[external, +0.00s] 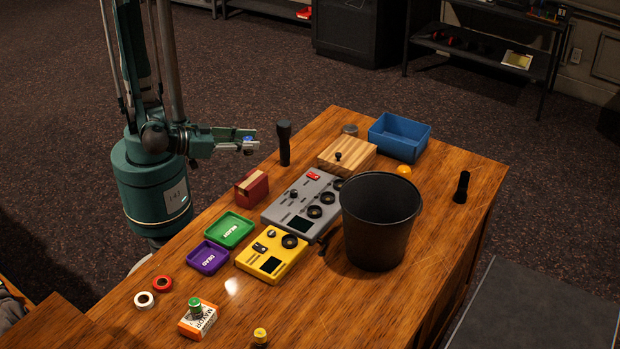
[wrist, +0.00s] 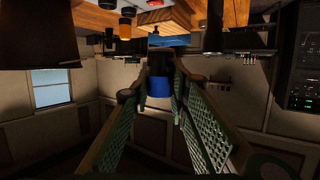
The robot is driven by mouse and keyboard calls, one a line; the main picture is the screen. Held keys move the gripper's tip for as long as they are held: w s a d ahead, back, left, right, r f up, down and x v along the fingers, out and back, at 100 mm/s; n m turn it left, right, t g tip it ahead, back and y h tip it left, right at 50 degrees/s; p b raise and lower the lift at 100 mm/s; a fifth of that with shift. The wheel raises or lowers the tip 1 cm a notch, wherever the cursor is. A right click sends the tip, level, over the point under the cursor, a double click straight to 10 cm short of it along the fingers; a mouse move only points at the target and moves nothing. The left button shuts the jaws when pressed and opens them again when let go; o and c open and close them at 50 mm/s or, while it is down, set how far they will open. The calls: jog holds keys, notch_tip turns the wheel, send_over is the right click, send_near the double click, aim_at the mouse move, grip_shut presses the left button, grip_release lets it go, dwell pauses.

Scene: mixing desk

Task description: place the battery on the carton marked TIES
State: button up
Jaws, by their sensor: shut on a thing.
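My gripper (external: 249,144) is off the left edge of the desk, above its top, left of the black upright flashlight. It is shut on a blue and black cylinder, the battery, whose blue part (wrist: 159,88) shows between the fingers in the wrist view. Only a small blue bit shows in the external view. A red carton (external: 252,189) with a tan top stands at the desk's left edge; no marking is readable on it. An orange and white carton (external: 198,320) lies at the front, its lettering hard to read. A green-topped cylinder (external: 195,307) stands on it.
A black flashlight (external: 284,142) stands close to my gripper. A grey mixer (external: 301,204), a yellow device (external: 271,254), a green tray (external: 229,231), a purple tray (external: 207,258) and a tall black bin (external: 381,221) crowd the middle. A blue box (external: 399,137) stands behind.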

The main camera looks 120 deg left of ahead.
jog(key=b, duration=0.2)
send_over(251, 179)
jog(key=shift+f, duration=2.9)
jog(key=shift+f, duration=0.1)
jog(key=shift+f+b, duration=0.95)
jog(key=shift+f, duration=1.05)
jog(key=shift+f, duration=0.1)
jog(key=o, duration=0.9)
jog(key=shift+o, duration=0.2)
jog(key=shift+d, duration=0.1)
jog(key=p+v, duration=0.2)
jog(key=v, duration=1)
jog(key=shift+p, duration=0.3)
